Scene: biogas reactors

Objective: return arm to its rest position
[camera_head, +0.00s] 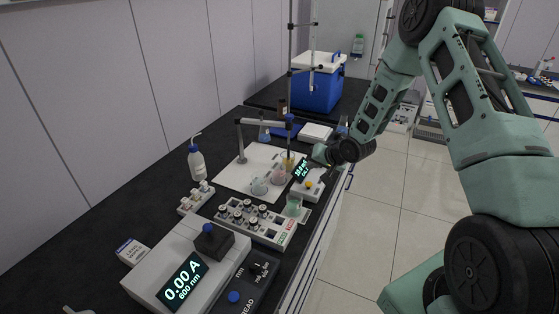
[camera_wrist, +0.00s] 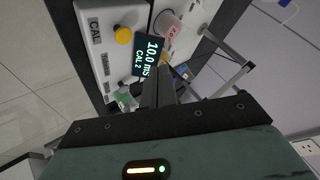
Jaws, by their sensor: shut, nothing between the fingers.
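My green-grey arm reaches in from the right of the head view, bent, with its wrist low over the bench's right edge. My gripper (camera_head: 322,160) is beside the small meter (camera_head: 307,187). In the wrist view my gripper (camera_wrist: 161,84) shows as two dark fingers, shut together and empty. They overlap the meter's screen (camera_wrist: 148,55), which reads 10.0 ms and CAL 2. Whether the fingers touch the meter I cannot tell. The meter's yellow knob (camera_wrist: 123,34) is left of the screen.
The black bench (camera_head: 150,207) carries a spectrophotometer (camera_head: 165,262) reading 0.00 A, a vial rack (camera_head: 248,223), a wash bottle (camera_head: 196,162), beakers (camera_head: 279,174) and a stand with a probe arm (camera_head: 241,145). A blue cooler (camera_head: 318,90) stands behind. Tiled floor (camera_head: 405,190) lies open to the right.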

